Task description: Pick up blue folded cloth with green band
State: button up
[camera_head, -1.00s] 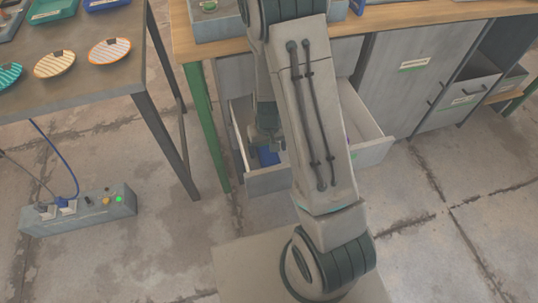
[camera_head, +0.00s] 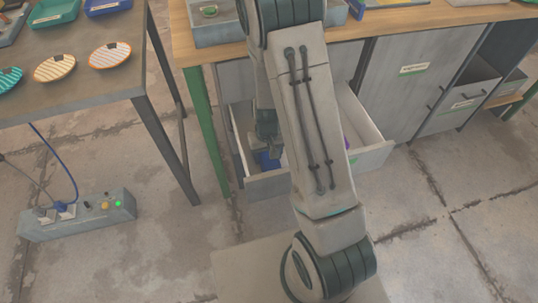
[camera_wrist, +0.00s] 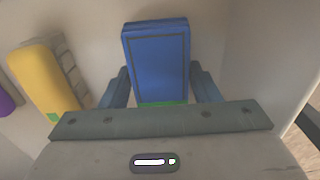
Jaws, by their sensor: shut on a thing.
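The blue folded cloth (camera_wrist: 157,62) shows in the wrist view between the two fingers of my gripper (camera_wrist: 160,92). A strip of its green band (camera_wrist: 160,104) shows just above the edge of the gripper body. My gripper is shut on the cloth, one finger on each side. In the head view the cloth (camera_head: 268,160) is a small blue patch below my gripper (camera_head: 266,148), inside the open drawer (camera_head: 270,186). My arm hides part of the drawer. I cannot tell whether the cloth touches the drawer floor.
A yellow item (camera_wrist: 45,80) with a green mark and a grey ribbed item (camera_wrist: 70,68) lie left of the cloth, with a purple thing (camera_wrist: 6,102) farther left. Drawer walls stand close around my gripper. A table with plates (camera_head: 110,54) is at the left.

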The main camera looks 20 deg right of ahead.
jog(key=r, duration=0.3)
jog(key=d+r+p, duration=0.1)
jog(key=shift+w+r, duration=0.15)
jog(key=shift+w, duration=0.2)
jog(key=w+d+r+p, duration=0.1)
jog(key=w+d+r, duration=0.5)
jog(key=d, duration=0.2)
jog(key=shift+w+d, duration=0.15)
jog(key=shift+w, duration=0.05)
jog(key=shift+o, duration=0.9)
jog(key=shift+r, duration=0.1)
jog(key=shift+c, duration=0.4)
